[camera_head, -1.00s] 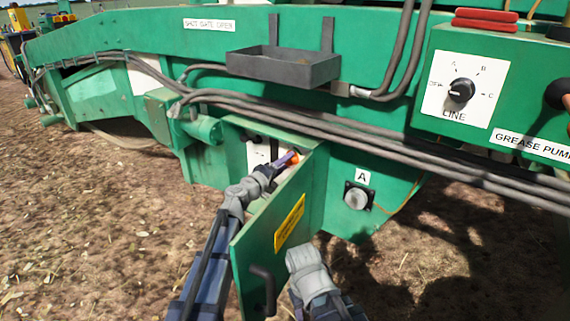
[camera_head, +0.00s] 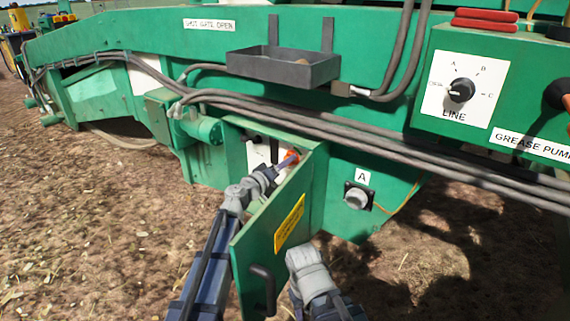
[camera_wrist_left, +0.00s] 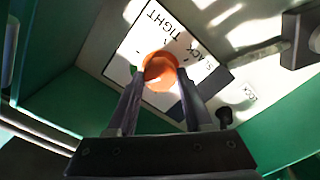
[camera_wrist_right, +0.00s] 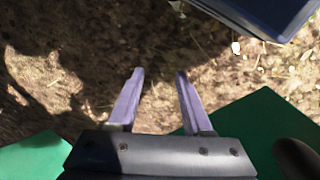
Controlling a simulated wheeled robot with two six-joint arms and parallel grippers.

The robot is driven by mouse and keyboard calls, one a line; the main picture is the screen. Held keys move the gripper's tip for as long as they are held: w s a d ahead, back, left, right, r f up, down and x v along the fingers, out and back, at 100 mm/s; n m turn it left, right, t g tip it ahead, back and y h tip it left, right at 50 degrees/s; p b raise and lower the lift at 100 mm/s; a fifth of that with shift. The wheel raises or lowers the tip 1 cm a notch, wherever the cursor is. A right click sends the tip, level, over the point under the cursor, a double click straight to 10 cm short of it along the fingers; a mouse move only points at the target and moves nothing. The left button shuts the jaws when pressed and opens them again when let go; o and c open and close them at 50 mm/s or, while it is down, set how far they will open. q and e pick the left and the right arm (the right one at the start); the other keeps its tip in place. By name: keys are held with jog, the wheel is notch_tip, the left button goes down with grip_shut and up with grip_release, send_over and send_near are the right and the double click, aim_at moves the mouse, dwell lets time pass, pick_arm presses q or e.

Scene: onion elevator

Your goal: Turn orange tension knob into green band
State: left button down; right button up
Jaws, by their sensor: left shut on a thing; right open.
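The orange tension knob (camera_wrist_left: 160,72) sits on a white dial plate marked TIGHT and SLACK (camera_wrist_left: 178,38) inside an open green box. My left gripper (camera_wrist_left: 160,82) is shut on the knob, one finger on each side. A small patch of green (camera_wrist_left: 134,70) shows at the plate's left, beside the knob; most of the band and any pointer are hidden. In the head view the knob (camera_head: 292,154) shows only as a bit of orange past my left gripper (camera_head: 283,165). My right gripper (camera_wrist_right: 160,75) is open and empty above the ground.
The open green door (camera_head: 272,240) with a yellow label and black handle stands between my two arms. Inside the box a black lever (camera_wrist_left: 228,118) stands near my left fingers. Dark hoses (camera_head: 330,125) run above the box. A grey tray (camera_head: 283,66) hangs higher up.

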pick_arm(q)
jog(key=shift+s, duration=0.1)
jog(key=shift+c, duration=1.5)
grip_release()
jog(key=v, duration=0.7)
jog(key=shift+s+a, duration=0.25)
